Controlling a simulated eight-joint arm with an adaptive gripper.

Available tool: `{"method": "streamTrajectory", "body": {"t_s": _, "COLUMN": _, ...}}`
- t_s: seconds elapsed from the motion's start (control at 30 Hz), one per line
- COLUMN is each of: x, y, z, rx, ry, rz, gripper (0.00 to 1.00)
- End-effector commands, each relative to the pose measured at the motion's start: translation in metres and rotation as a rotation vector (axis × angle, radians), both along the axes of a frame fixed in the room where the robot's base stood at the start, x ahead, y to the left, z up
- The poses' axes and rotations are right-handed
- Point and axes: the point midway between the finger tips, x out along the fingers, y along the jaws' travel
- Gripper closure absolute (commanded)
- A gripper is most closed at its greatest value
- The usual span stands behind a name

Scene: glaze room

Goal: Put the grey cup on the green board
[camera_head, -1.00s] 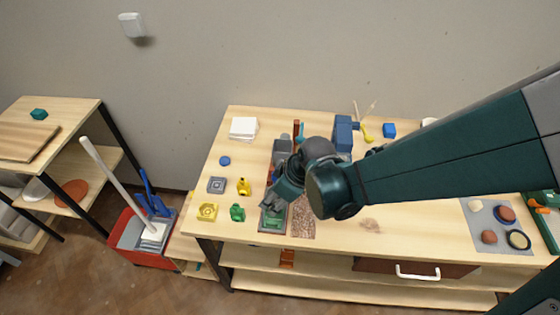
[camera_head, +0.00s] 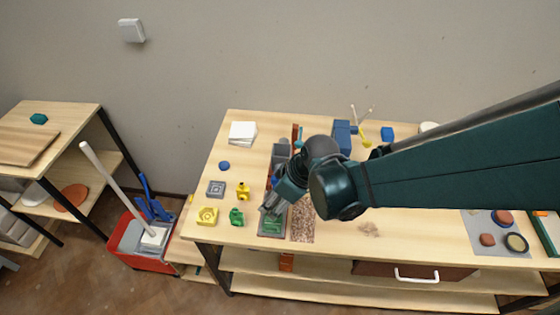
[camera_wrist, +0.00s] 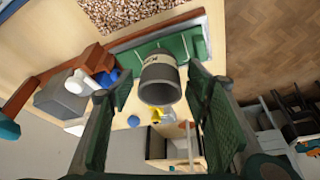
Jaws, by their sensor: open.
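The grey cup (camera_wrist: 160,82) is in the wrist view, between the two fingers of my gripper (camera_wrist: 160,90). The fingers are open, with a gap showing on each side of the cup. The green board (camera_wrist: 194,45) is directly behind the cup in that view, and the cup appears to stand on it; its contact with the board is hard to make out. In the head view, my gripper (camera_head: 272,207) is low over the green board (camera_head: 271,229) near the table's front edge. I cannot make out the cup there; my gripper covers that spot.
A speckled mat (camera_head: 302,222) lies right of the board. A yellow block (camera_head: 207,216), a green piece (camera_head: 236,216) and a grey square (camera_head: 216,189) are left of it. Blue blocks (camera_head: 342,134) and white tiles (camera_head: 242,133) stand at the back.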

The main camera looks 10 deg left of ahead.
Motion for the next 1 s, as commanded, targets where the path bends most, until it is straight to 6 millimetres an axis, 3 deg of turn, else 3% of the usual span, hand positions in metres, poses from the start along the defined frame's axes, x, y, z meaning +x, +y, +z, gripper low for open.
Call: {"method": "streamTrajectory", "body": {"t_s": 1.0, "x": -0.013, "y": -0.032, "z": 0.083, "rx": 0.0, "ry": 0.0, "rz": -0.001, "gripper": 0.52}}
